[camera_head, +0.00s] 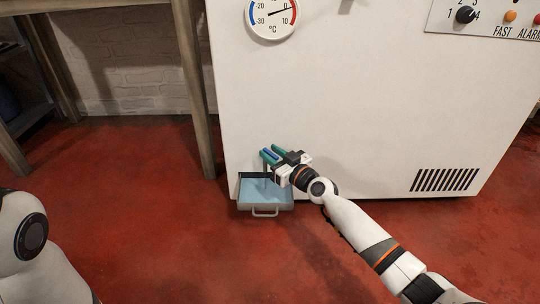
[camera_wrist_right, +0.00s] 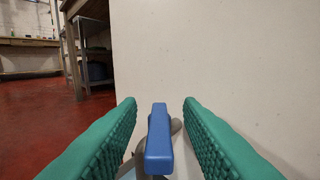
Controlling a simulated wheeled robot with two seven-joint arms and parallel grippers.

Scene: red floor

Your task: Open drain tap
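The drain tap's blue handle (camera_wrist_right: 158,145) stands between the two green fingers of my right gripper (camera_wrist_right: 160,104) in the right wrist view. The gripper is open, with a gap visible on each side of the handle. A grey tap part (camera_wrist_right: 177,126) shows behind the handle. In the head view, the right gripper (camera_head: 269,155) is low at the front of the white freezer (camera_head: 340,100), above the drain tray. A bit of blue handle (camera_head: 270,155) shows between the fingers; the rest of the tap is mostly hidden. My left gripper is not in view.
A grey tray (camera_head: 265,208) with a light blue inside sits at the freezer's foot, below my right gripper. A wooden table leg (camera_head: 196,100) stands left of the freezer. Red floor (camera_head: 140,220) is clear to the left.

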